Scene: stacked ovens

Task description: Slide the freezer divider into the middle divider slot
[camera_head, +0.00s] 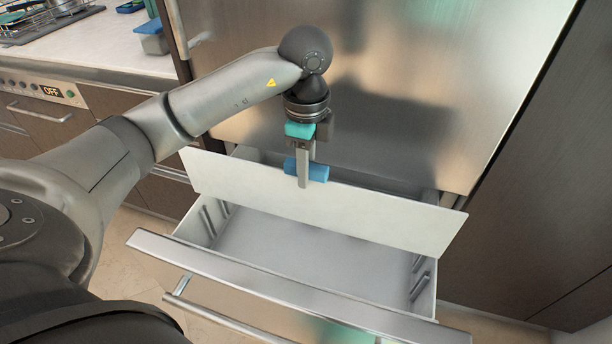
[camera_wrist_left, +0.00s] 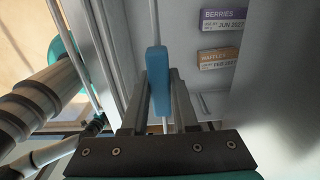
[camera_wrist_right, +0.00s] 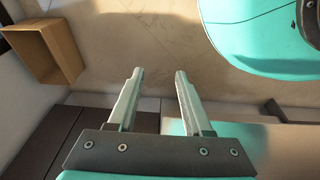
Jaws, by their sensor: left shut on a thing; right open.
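The freezer divider (camera_head: 380,212) is a thin white panel with a blue handle (camera_head: 318,172) on its top edge. My left gripper (camera_head: 304,172) is shut on this handle, which also shows between its fingers in the left wrist view (camera_wrist_left: 157,75). The divider hangs over the open freezer drawer (camera_head: 290,245), spanning its width, with its ends reaching past the side walls. Ribbed divider slots show on the left wall (camera_head: 212,217) and right wall (camera_head: 419,277). I cannot tell which slot the divider lines up with. My right gripper (camera_wrist_right: 158,92) is open and empty.
In the left wrist view, a berries box (camera_wrist_left: 222,18) and a waffles box (camera_wrist_left: 218,58) lie beside the divider. The drawer's metal front edge (camera_head: 290,290) is nearest me. The steel freezer door (camera_head: 400,90) stands behind. A brown box (camera_wrist_right: 45,52) shows in the right wrist view.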

